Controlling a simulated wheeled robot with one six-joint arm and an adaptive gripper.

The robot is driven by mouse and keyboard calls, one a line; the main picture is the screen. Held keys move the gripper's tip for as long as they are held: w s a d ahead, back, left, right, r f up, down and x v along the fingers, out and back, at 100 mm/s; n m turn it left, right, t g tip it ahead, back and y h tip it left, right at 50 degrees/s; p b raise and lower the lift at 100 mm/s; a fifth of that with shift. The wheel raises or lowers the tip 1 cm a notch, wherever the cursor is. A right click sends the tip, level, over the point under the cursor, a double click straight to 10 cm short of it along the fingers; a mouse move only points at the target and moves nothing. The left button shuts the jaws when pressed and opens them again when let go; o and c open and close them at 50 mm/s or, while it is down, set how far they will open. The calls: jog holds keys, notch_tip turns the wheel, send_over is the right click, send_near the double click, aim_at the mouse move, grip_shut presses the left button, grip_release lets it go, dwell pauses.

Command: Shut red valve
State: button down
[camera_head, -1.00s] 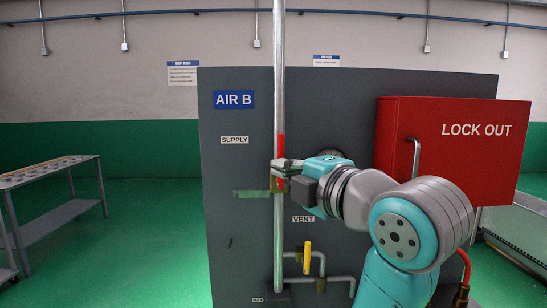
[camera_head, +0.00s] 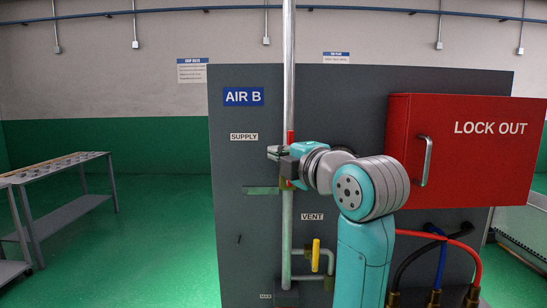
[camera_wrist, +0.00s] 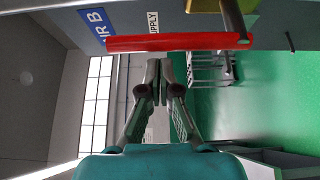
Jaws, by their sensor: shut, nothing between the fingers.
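The red valve handle (camera_head: 290,137) lies upright along the vertical metal pipe on the grey panel, next to the SUPPLY label. My gripper partly hides it in the head view. In the wrist view the handle (camera_wrist: 180,41) is a long red bar across the top, with a yellowish valve body at its right end. My gripper (camera_head: 274,153) is shut and empty, pointing left across the front of the pipe. In the wrist view the closed fingertips (camera_wrist: 159,64) are just below the bar in the picture; I cannot tell whether they touch it.
A yellow lever (camera_head: 316,254) is on the lower piping by the VENT label. A red LOCK OUT box (camera_head: 455,165) with a grey handle juts out at right. Hoses (camera_head: 440,265) hang below it. A grey bench (camera_head: 70,205) stands at left, with open green floor beside it.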

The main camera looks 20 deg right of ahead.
jog(key=shift+d, duration=0.65)
jog(key=shift+s+d, duration=0.1)
jog(key=shift+d, duration=0.1)
jog(key=shift+d+m+t, duration=0.15)
jog(key=shift+m+t, duration=0.15)
jog(key=shift+m, duration=0.1)
jog(key=s+d+f+m+t+h, duration=0.2)
jog(key=d+f+m+t+h, duration=0.3)
jog(key=m, duration=1.3)
jog(key=shift+s+d+f+m+h, duration=0.2)
jog(key=shift+d+f+m+h, duration=0.25)
jog(key=shift+d+h, duration=0.9)
jog(key=shift+a+f+h, duration=0.2)
jog(key=shift+a+h, duration=0.15)
jog(key=shift+a, duration=0.05)
jog(key=shift+r, duration=0.1)
